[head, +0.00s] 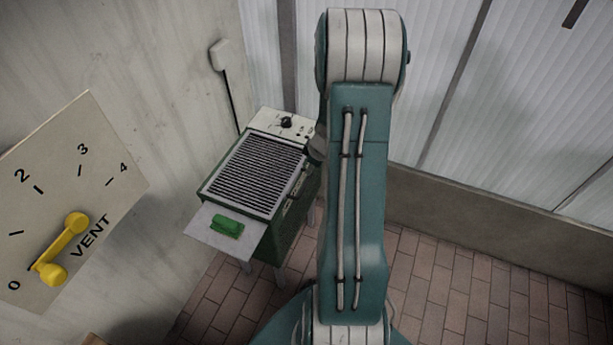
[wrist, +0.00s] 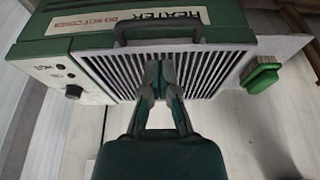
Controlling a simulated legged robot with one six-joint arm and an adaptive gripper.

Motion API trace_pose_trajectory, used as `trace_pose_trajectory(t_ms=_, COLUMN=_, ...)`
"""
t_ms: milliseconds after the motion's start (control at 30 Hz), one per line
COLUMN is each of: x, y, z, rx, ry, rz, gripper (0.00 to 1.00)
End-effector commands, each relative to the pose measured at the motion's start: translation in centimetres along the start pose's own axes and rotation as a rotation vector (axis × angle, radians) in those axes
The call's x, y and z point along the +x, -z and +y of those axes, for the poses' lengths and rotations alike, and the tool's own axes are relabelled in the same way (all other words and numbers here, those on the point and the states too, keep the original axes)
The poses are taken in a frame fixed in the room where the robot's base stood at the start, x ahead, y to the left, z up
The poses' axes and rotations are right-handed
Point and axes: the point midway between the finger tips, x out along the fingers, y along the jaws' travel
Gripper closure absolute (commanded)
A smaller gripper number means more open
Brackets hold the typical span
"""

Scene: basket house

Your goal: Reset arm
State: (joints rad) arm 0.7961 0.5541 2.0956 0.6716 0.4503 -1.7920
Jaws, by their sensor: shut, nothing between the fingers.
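My arm rises through the middle of the head view, and its gripper is hidden there. In the wrist view my gripper (wrist: 161,78) is shut and empty, with its fingertips together in front of the heater's slatted grille. The heater (head: 257,175) is a green box with a dark grille, standing by the wall left of my arm. It also shows in the wrist view (wrist: 85,45), with a dark handle (wrist: 157,30) beyond the fingertips. I cannot tell whether the fingers touch the grille.
A green block-like piece (head: 227,227) sits on the heater's pale side shelf (head: 205,236). A VENT dial panel (head: 100,175) with a yellow lever (head: 62,250) is at the left. A socket (head: 219,55) with a black cable is on the wall. Brick floor (head: 440,290) at the right is clear.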

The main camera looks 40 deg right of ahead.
Motion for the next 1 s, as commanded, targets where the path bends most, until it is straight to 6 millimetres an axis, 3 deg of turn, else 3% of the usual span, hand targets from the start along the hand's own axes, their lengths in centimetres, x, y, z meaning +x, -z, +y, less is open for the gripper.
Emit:
trace_pose_trajectory(t_ms=100, x=-2.6, y=-0.7, z=0.1, rx=0.0, ry=-0.005, rz=0.001, gripper=1.0)
trace_pose_trajectory(t_ms=300, x=-5.1, y=-1.5, z=0.2, rx=0.001, ry=-0.002, rz=0.001, gripper=1.0)
trace_pose_trajectory(t_ms=667, x=-6.0, y=-1.4, z=0.1, rx=0.0, ry=-0.003, rz=0.001, gripper=1.0)
trace_pose_trajectory(t_ms=767, x=-7.2, y=0.3, z=-0.9, rx=0.001, ry=-0.009, rz=0.003, gripper=1.0)
trace_pose_trajectory(t_ms=1000, x=-13.0, y=7.0, z=-7.2, rx=0.042, ry=-0.031, rz=0.013, gripper=1.0)
